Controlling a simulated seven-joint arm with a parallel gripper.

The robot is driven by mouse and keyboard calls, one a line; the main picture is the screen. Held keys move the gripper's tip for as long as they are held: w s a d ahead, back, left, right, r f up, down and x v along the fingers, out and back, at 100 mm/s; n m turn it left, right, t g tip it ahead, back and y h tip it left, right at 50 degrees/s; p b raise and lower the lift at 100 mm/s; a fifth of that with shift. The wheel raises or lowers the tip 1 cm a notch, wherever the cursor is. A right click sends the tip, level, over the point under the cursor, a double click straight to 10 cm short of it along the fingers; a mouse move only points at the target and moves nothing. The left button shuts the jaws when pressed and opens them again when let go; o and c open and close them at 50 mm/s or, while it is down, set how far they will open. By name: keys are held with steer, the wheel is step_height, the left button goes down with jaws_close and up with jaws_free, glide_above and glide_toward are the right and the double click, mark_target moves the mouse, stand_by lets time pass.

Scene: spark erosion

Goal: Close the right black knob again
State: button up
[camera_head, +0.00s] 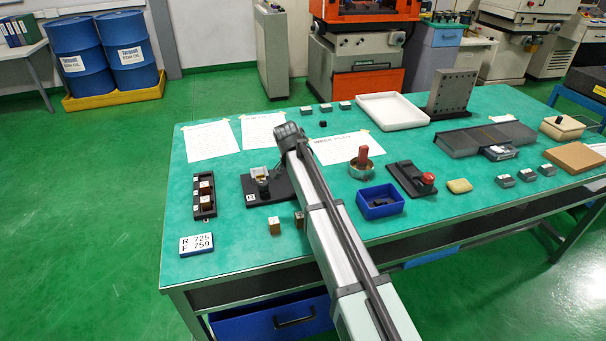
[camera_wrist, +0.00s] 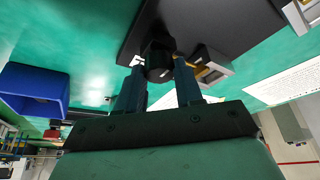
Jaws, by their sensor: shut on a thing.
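A black knob (camera_wrist: 156,52) is on a dark plate (camera_wrist: 218,22) in the wrist view. My gripper (camera_wrist: 158,74) has one finger on each side of the knob and is shut on it. A metal block (camera_wrist: 212,66) with a brass-coloured part is just right of the knob in that view. In the head view the black plate (camera_head: 283,191) lies on the table with a light metal fixture (camera_head: 261,176) on it. The knob's turn position cannot be told.
A blue bin (camera_head: 380,201) stands right of my arm; it is at the left in the wrist view (camera_wrist: 32,82). A black rack (camera_head: 204,200) with brown blocks is left of the plate. A brown block (camera_head: 274,226) stands in front. A round metal cup (camera_head: 361,169) is to the right.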

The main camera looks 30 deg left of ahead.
steer(key=shift+a+m+h, duration=0.1)
steer(key=shift+m+h, duration=0.4)
steer(key=shift+m, duration=1)
steer(key=o, duration=1)
steer(key=shift+o, duration=0.2)
steer(key=v, duration=1.3)
steer(key=shift+r, duration=0.45)
steer(key=shift+w+a, duration=0.1)
steer(key=shift+a, duration=0.05)
